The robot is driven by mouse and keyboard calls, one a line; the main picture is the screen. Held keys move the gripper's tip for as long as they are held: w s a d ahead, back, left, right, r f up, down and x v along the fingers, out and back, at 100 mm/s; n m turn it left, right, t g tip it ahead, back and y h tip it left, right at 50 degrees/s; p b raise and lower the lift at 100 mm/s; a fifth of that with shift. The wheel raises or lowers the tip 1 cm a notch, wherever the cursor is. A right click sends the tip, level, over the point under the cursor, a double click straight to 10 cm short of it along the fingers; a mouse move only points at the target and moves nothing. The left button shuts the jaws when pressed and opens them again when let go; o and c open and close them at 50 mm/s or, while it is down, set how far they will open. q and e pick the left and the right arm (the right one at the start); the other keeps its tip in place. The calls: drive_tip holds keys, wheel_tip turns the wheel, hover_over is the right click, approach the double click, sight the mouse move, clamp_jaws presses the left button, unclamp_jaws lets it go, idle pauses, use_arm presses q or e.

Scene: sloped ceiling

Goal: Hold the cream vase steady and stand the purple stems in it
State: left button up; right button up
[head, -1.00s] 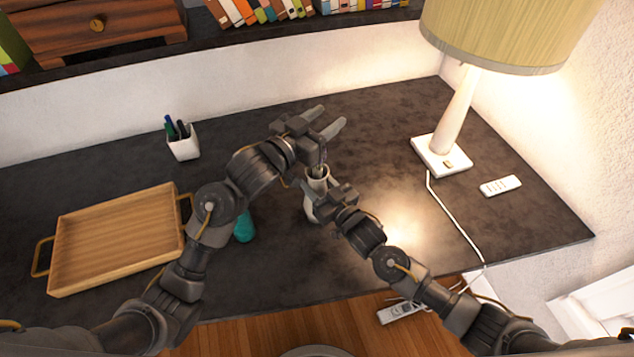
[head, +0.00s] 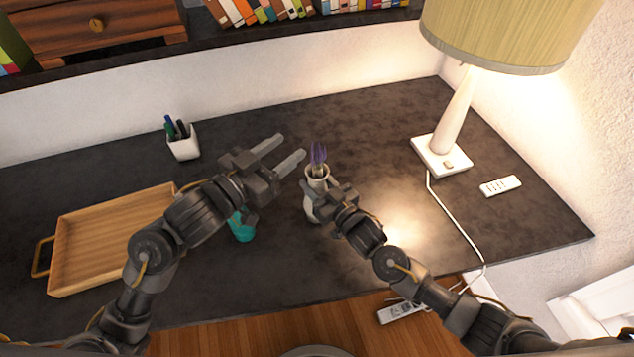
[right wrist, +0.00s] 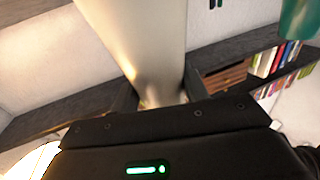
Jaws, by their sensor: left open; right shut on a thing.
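The cream vase (head: 311,205) stands upright on the dark desk in the head view. The purple stems (head: 318,158) stand in its mouth, with their purple tops above the rim. My right gripper (head: 316,192) is shut on the vase, and its wrist hides part of the vase's right side.
A teal object (head: 242,230) stands below my left wrist, partly hidden. A wooden tray (head: 115,240) is at the left and a white pen cup (head: 184,147) behind. A lamp (head: 440,155), its cord and a white remote (head: 500,186) are at the right. The back middle of the desk is clear.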

drive_tip(key=o, duration=1.3)
drive_tip(key=shift+o, duration=0.2)
drive_tip(key=v, duration=1.2)
